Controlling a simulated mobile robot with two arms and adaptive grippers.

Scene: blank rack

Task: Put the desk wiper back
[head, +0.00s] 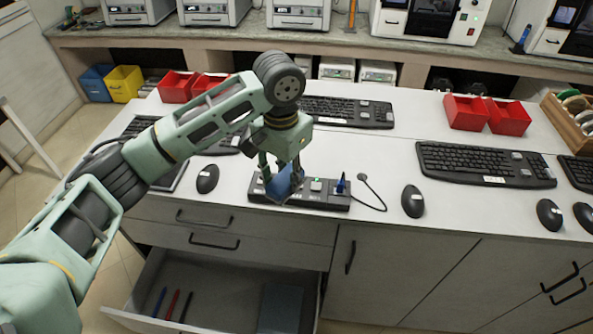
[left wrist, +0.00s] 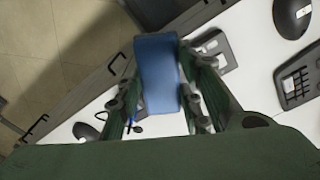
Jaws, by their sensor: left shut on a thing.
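My left gripper (head: 283,178) is shut on the blue desk wiper (head: 286,184), just above the dark panel (head: 322,200) at the front of the white desk. In the left wrist view the wiper (left wrist: 160,70) is a blue block between the two fingers of the gripper (left wrist: 160,95). From the head, the fingers partly hide the wiper and the left part of the panel. I cannot tell whether the wiper touches the panel. My right gripper is not in view.
Below the desk edge an open drawer (head: 235,300) holds several pens and a flat blue-grey item (head: 281,306). Black mice (head: 207,179) (head: 412,201) and keyboards (head: 485,164) lie on the desk. Red bins (head: 508,117) stand behind. Desk surface right of the panel is partly clear.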

